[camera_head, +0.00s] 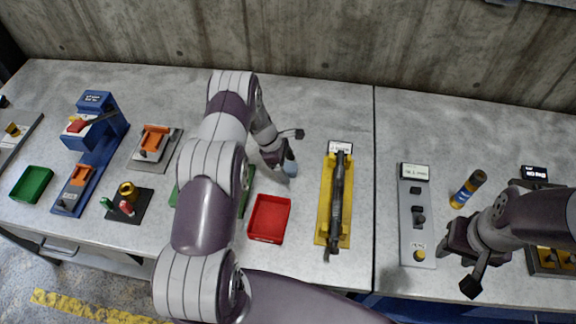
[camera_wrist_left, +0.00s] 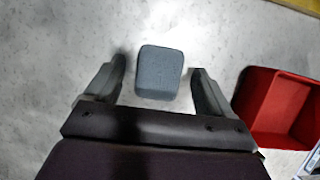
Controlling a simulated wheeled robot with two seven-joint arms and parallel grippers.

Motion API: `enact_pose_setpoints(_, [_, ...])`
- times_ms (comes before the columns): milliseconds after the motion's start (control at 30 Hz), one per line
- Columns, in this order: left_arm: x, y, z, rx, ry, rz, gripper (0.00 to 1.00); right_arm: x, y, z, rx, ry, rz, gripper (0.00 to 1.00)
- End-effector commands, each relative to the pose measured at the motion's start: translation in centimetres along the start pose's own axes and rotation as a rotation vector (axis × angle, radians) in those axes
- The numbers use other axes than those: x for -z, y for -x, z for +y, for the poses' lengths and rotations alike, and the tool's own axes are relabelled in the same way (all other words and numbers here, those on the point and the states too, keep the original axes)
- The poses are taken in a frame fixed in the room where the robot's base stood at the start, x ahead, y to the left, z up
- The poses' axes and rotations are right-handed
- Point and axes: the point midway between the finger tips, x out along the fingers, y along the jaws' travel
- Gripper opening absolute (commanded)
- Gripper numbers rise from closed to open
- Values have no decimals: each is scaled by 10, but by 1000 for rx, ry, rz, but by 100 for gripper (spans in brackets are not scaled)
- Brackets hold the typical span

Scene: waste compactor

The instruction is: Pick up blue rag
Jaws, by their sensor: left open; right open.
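The blue rag (camera_wrist_left: 160,72) looks like a small blue-grey block with rounded edges in the left wrist view. It lies on the grey table between the two fingers of my left gripper (camera_wrist_left: 156,80), with gaps on both sides. In the head view the rag (camera_head: 290,168) shows just below my left gripper (camera_head: 284,150), partly hidden by it. My left gripper is open and holds nothing. My right gripper (camera_head: 460,266) is open and empty over the right part of the table, near its front edge.
A red tray (camera_head: 268,218) stands close to the rag, beside a yellow fixture (camera_head: 326,205) with a dark handle. A grey switch panel (camera_head: 408,225) and a blue-yellow cylinder (camera_head: 467,189) are near my right gripper. A green tray (camera_head: 31,184) and several devices stand at left.

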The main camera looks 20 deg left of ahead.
Motion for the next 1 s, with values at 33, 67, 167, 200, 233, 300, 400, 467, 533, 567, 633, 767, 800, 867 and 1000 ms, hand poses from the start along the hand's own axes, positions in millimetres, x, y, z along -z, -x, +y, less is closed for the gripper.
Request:
enact_pose_setpoints(33, [0,0,0,-1,-1,0,83,0,0,0,0,0,0,43])
enact_pose_setpoints(67, [0,-1,1,-1,-1,0,83,0,-1,0,0,0,-1,43])
enact_pose_setpoints(167, [0,0,0,-1,-1,0,83,0,-1,0,0,0,-1,43])
enact_pose_setpoints(200, [0,0,0,-1,-1,0,70,0,-1,0,0,0,-1,43])
enact_pose_setpoints(233, [0,0,0,-1,-1,0,60,0,-1,0,0,0,-1,43])
enact_pose_setpoints(300, [0,0,0,-1,-1,0,37,0,-1,0,0,0,-1,43])
enact_pose_setpoints(400, [0,0,1,-1,-1,0,27,0,-1,0,0,0,0,43])
enact_pose_setpoints(467, [0,0,1,-1,-1,0,27,0,-1,0,0,0,0,43])
enact_pose_setpoints(533, [0,0,1,-1,-1,0,27,0,-1,0,0,0,0,43])
enact_pose_setpoints(567, [0,0,1,-1,-1,0,27,0,-1,0,0,0,0,43])
enact_pose_setpoints(633, [0,1,1,-1,-1,0,27,0,-2,0,0,0,0,43])
enact_pose_setpoints(767, [-3,9,2,-3,-2,0,27,-1,-7,0,0,0,0,43])
enact_pose_setpoints(800, [-5,14,2,-4,-2,0,27,-1,-10,0,0,0,0,43])
enact_pose_setpoints(867, [-9,23,2,-4,-3,0,27,-2,-16,0,0,0,0,43])
enact_pose_setpoints(1000, [-35,38,-5,-1,-6,0,27,-3,-27,0,0,0,-1,43])
